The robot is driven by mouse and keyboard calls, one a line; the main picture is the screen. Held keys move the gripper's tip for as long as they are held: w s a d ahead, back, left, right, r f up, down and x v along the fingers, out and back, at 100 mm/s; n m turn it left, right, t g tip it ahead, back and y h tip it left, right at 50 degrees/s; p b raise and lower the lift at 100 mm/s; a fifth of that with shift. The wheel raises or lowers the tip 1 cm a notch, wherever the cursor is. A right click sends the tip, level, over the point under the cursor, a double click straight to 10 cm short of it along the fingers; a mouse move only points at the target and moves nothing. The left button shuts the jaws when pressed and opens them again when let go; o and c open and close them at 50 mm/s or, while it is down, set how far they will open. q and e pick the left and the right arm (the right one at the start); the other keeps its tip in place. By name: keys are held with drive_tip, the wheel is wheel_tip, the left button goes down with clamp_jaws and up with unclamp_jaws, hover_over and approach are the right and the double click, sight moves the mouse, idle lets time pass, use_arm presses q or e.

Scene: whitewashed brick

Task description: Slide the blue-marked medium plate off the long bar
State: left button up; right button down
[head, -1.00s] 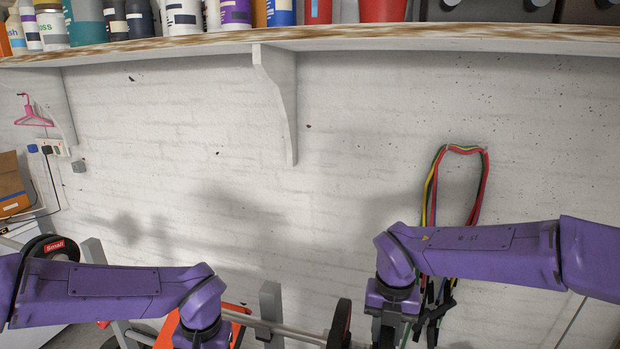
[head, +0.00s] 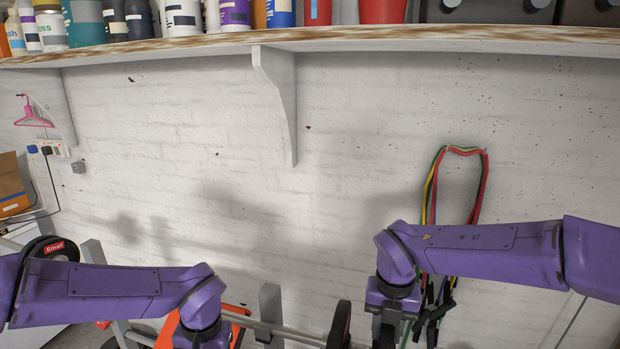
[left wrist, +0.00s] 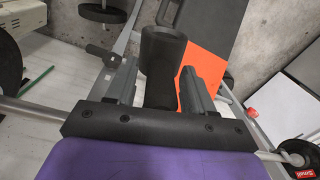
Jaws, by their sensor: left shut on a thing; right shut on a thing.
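The long bar (head: 285,331) runs low in the head view to a dark, red-edged plate (head: 340,322), seen nearly edge-on. No blue mark shows on this plate, so I cannot tell whether it is the medium one. My right gripper (head: 386,336) is just right of the plate; its fingertips and what they are shut on are cut off below. My left gripper (left wrist: 152,85) is mostly below the head view. In the left wrist view its two grey fingers are shut on a black cylinder (left wrist: 162,48), whose identity I cannot tell.
An orange panel (left wrist: 210,42) is beside the held cylinder. A plate labelled Small (head: 55,246) stands at the left, near grey uprights (head: 270,305). Coloured straps (head: 480,185) hang on the wall behind my right arm. A loaded shelf (head: 400,38) crosses above; the wall between is mostly clear.

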drive_tip(key=shift+a+r, duration=0.1)
idle(0.3)
use_arm(q)
drive_tip(key=shift+r, duration=0.25)
use_arm(e)
drive_tip(key=shift+s+d, duration=0.25)
drive_tip(key=shift+d, duration=0.55)
drive_tip(key=shift+s+d, duration=0.25)
drive_tip(key=shift+d, duration=0.6)
drive_tip(key=shift+s+d, duration=0.25)
drive_tip(key=shift+d, duration=0.55)
use_arm(q)
drive_tip(key=shift+r+p, duration=0.6)
drive_tip(key=shift+p, duration=0.2)
use_arm(e)
drive_tip(key=shift+s+d, duration=0.25)
drive_tip(key=shift+d, duration=0.55)
drive_tip(key=shift+s+d, duration=0.2)
drive_tip(key=shift+d, duration=0.6)
drive_tip(key=shift+s+d, duration=0.25)
drive_tip(key=shift+d, duration=0.55)
